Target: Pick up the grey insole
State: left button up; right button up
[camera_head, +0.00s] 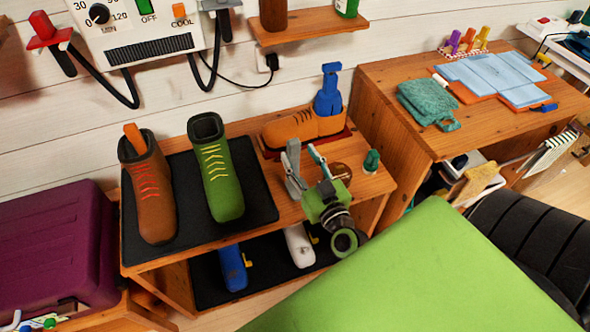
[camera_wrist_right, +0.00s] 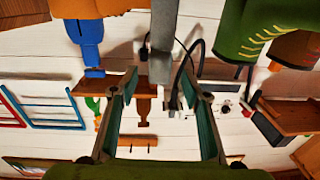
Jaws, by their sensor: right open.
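An upright grey piece (camera_head: 293,155), which looks like the grey insole, stands at my right gripper (camera_head: 304,162) over the shoe bench. Gripper parts hide its lower end. In the right wrist view, which is upside down, the grey insole (camera_wrist_right: 163,40) appears between the two fingers of the right gripper (camera_wrist_right: 160,85). The fingers are open, with a gap on each side of it. My left gripper is not in view.
The bench (camera_head: 275,192) carries a brown boot (camera_head: 150,195), a green boot (camera_head: 222,180) and an orange shoe (camera_head: 290,130) with a blue insert (camera_head: 328,95). A small green object (camera_head: 371,160) stands to the right. A green surface (camera_head: 420,275) fills the foreground.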

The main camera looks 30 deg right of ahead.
aim_at(296, 150)
jog(key=w, duration=0.4)
jog(key=shift+d+f, duration=0.1)
jog(key=shift+d, duration=0.25)
jog(key=shift+s, duration=0.1)
grip_shut()
